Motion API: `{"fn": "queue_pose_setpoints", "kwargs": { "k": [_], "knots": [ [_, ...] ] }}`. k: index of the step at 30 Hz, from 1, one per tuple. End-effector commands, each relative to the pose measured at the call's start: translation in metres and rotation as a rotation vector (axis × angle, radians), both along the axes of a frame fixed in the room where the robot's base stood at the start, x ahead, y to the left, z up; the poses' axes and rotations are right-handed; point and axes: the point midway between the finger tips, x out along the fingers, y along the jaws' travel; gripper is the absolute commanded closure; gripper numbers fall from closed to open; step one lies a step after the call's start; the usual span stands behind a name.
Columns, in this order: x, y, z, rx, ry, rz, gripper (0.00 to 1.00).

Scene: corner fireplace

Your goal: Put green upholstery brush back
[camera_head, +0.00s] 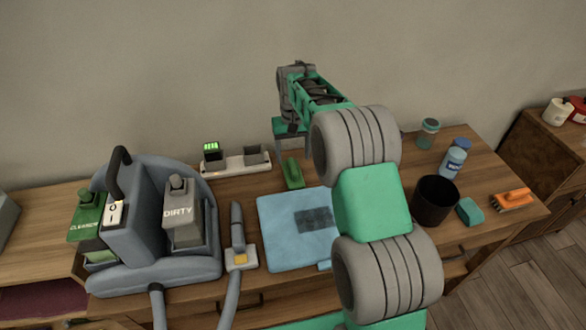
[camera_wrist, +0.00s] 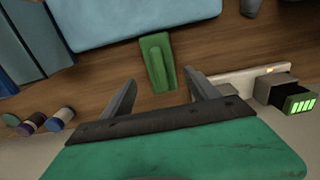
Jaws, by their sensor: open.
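The green upholstery brush (camera_head: 292,173) lies on the wooden table, between the light blue mat and the white dock. It also shows in the wrist view (camera_wrist: 157,62), with its broad end by the mat and its narrower end towards my gripper. My gripper (camera_wrist: 160,77) is open and empty, with its fingers on either side of the line of the brush's narrower end. In the head view my gripper (camera_head: 290,132) is above and behind the brush. I cannot tell the exact height gap.
A blue-grey cleaning machine (camera_head: 143,232) with a hose stands left. The white dock (camera_head: 236,165) holds a battery with green lights. The light blue mat (camera_head: 280,215) has a dark patch. A black bin (camera_head: 435,200), teal sponge (camera_head: 470,211) and orange brush (camera_head: 512,199) are right.

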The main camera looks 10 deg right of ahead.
Motion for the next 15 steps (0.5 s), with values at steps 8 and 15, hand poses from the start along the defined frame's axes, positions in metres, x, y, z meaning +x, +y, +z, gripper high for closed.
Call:
{"fn": "queue_pose_setpoints", "kwargs": {
  "k": [8,15],
  "knots": [
    [-0.006,0.000,0.042,0.000,-0.008,0.000,0.31],
    [-0.106,0.002,0.103,0.000,-0.118,0.004,0.31]
  ]
}}
